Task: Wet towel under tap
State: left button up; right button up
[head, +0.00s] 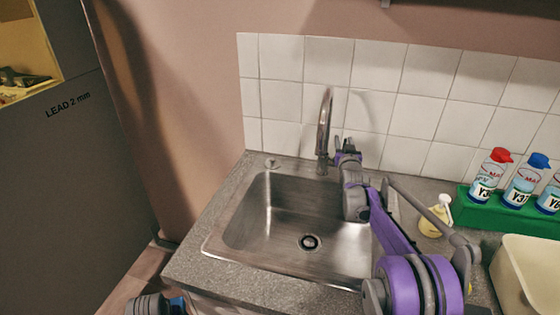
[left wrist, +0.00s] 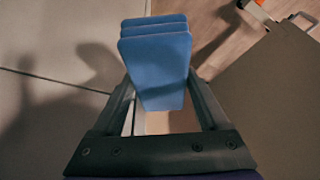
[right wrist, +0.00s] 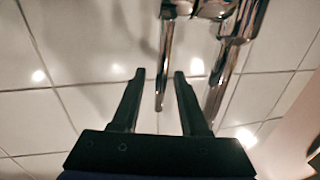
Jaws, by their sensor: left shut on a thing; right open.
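The chrome tap (head: 324,130) stands at the back of the steel sink (head: 255,215). My right gripper (head: 343,147) is at the tap's right side in the head view. In the right wrist view my right gripper (right wrist: 158,75) is open, with a thin chrome lever (right wrist: 162,70) showing between its fingers; I cannot tell whether they touch. The tap body (right wrist: 222,70) is just right of it. My left gripper (left wrist: 160,105) is shut on a folded blue towel (left wrist: 157,65). In the head view a bit of the towel (head: 177,304) shows at the bottom edge, below the counter front. No water shows.
A soap bottle (head: 437,215) stands right of the sink, near my right arm. A green rack (head: 490,212) with several labelled bottles and a cream basin (head: 525,270) are farther right. The sink bowl is empty. A grey cabinet (head: 60,180) stands at left.

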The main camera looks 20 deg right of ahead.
jog(key=shift+x, duration=0.85)
grip_shut()
dwell(0.9)
